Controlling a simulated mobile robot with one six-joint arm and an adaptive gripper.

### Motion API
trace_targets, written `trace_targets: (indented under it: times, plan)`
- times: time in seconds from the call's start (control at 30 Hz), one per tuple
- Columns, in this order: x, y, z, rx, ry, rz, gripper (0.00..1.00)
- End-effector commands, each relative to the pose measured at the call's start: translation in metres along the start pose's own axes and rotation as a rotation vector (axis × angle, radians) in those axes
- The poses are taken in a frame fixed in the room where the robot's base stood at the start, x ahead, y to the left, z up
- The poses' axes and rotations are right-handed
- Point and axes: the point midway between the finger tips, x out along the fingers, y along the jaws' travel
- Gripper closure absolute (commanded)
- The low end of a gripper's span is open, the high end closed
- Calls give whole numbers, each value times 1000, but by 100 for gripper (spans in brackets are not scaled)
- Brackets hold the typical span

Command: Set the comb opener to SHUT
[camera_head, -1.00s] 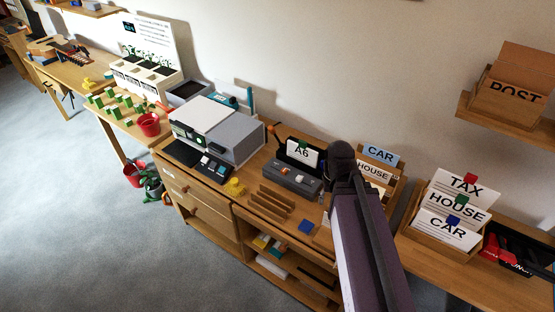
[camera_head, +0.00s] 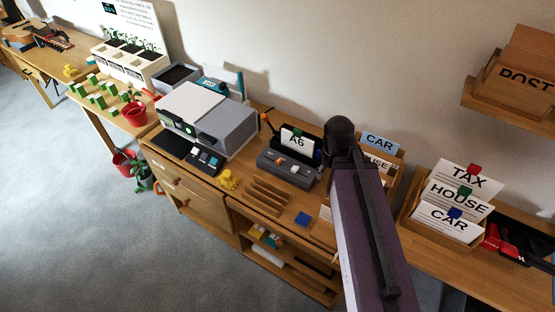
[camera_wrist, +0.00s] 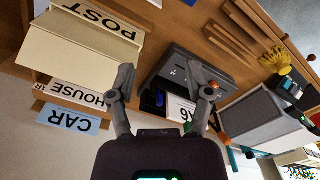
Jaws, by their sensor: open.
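The comb opener appears to be the dark grey machine (camera_head: 287,167) on the wooden desk, with small light and orange controls on top and an A6 card standing behind it. An orange-tipped lever (camera_head: 266,119) rises at its left rear. In the wrist view the machine (camera_wrist: 184,58) lies upside down beyond my right-hand finger, with an orange knob (camera_wrist: 216,84) near that finger. I cannot read any SHUT mark or the setting. My gripper (camera_wrist: 160,78) is open and empty, its fingers apart. In the head view my arm hides it.
A card box with a HOUSE card (camera_wrist: 78,94) and a CAR card (camera_wrist: 68,118) stands close to my gripper's left in the wrist view. A grey-white printer (camera_head: 205,120), slotted wooden rack (camera_head: 268,195), yellow object (camera_head: 228,180) and blue square (camera_head: 303,219) share the desk.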

Motion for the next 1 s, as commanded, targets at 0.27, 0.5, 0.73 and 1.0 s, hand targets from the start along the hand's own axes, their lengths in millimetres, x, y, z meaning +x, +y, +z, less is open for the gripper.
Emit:
trace_targets:
  times: [0.27,0.5,0.73,1.0]
  plan:
    - [7,-10,-36,-118,0,0,29]
    - [21,-53,-111,-423,1,-1,29]
    - [34,-107,-182,-753,1,-1,29]
    - [41,-146,-218,-964,1,-1,29]
